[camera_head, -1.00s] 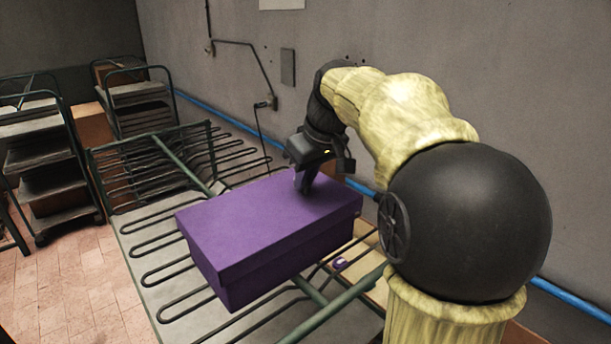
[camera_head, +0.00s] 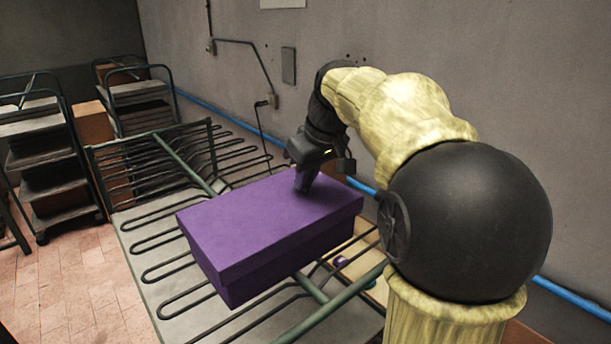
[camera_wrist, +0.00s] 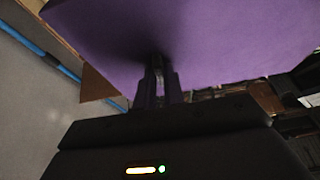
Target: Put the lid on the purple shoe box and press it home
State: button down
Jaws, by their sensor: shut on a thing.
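The purple shoe box (camera_head: 283,284) stands on a wire rack with its purple lid (camera_head: 255,225) over the top. A lid seam runs along the near sides; whether the lid is fully down I cannot tell. My gripper (camera_head: 303,189) points down at the lid's top, towards its far edge. In the wrist view, my gripper (camera_wrist: 157,62) meets the purple lid surface (camera_wrist: 215,40). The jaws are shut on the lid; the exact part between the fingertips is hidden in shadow.
The green-framed rack (camera_head: 150,140) has looped dark wires with bare room left of the box. A grey wall (camera_head: 400,60) with a blue pipe (camera_head: 570,300) runs behind. Shelf carts (camera_head: 45,160) stand at left. A small purple item (camera_head: 341,262) lies below the rack's right side.

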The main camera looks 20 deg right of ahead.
jog(key=shift+w+f, duration=0.1)
jog(key=shift+f, duration=0.1)
jog(key=shift+f, duration=0.3)
dwell(1.0)
jog(key=c, duration=0.9)
grip_release()
jog(key=shift+r, duration=0.15)
jog(key=shift+w+r+p, duration=0.1)
jog(key=shift+r+p, duration=1.85)
jog(key=shift+r, duration=0.35)
jog(key=shift+p+v, duration=0.6)
jog(key=shift+v, duration=0.15)
jog(key=shift+w+a+r+p, duration=0.1)
jog(key=shift+w+r+p, duration=0.1)
jog(key=shift+r+p, duration=0.25)
jog(key=shift+f, duration=0.1)
